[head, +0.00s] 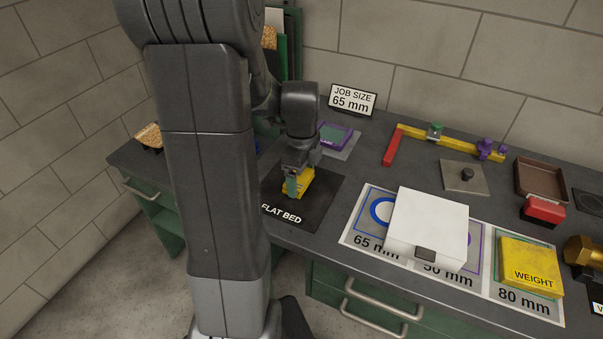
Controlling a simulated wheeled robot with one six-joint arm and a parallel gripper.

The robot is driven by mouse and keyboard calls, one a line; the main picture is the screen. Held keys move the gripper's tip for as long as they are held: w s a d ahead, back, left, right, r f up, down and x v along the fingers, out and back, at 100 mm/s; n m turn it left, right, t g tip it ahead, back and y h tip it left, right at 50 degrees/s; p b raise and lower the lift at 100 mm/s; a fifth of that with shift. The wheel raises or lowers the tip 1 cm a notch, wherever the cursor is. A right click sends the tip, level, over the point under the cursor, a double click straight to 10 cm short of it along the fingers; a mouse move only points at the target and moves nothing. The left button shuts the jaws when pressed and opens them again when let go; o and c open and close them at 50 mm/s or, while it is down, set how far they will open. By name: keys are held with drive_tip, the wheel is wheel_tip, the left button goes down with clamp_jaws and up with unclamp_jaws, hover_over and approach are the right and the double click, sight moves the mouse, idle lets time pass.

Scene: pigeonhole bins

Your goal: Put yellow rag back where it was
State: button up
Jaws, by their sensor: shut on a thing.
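A small yellow thing (304,182), which looks like the yellow rag, is at my gripper (294,182) over the dark mat marked FLAT BED (325,197). My gripper points down and is shut on this yellow thing. The fingers and wrist hide part of it, and I cannot tell whether it touches the mat. A small teal patch shows at the fingertips.
A purple-edged tray (336,136) lies behind the mat. A white box (428,226) and a yellow WEIGHT block (530,264) sit on the size-marked board (357,225) at right. A JOB SIZE 65 mm sign (352,99) stands at the back.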

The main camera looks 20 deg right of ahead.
drive_tip(key=shift+f+b, duration=0.3)
drive_tip(key=shift+f, duration=0.15)
idle(0.3)
drive_tip(key=o, duration=0.9)
drive_tip(key=shift+o, duration=1.2)
drive_tip(key=shift+r, duration=0.1)
wheel_tip(320, 180, up, 8)
drive_tip(key=p, duration=0.6)
drive_tip(key=shift+p, duration=0.35)
drive_tip(key=shift+f, duration=0.2)
